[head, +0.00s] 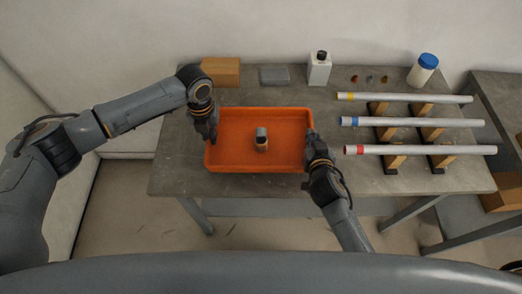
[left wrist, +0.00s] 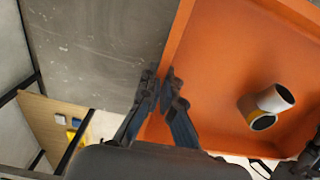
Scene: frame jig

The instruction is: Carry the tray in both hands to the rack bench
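The orange tray (head: 232,161) lies on the grey workbench. In it is a grey-and-yellow pipe fitting (head: 262,140) with two open ends, which also shows in the left wrist view (left wrist: 265,106). My left gripper (head: 213,136) is at the tray's left wall. In the left wrist view its fingertips (left wrist: 161,84) sit close together on either side of that wall, apparently shut on it. My right gripper (head: 311,140) is at the tray's right wall. Its fingers are too small and partly hidden to tell whether they are shut.
Three pale pipes (head: 410,121) with coloured bands lie on wood-topped supports to the right on the workbench (head: 180,180). A cardboard box (head: 220,71), grey block (head: 274,76), white bottle (head: 319,70) and blue-lidded jar (head: 423,71) stand behind. Another bench (head: 495,90) is at the right.

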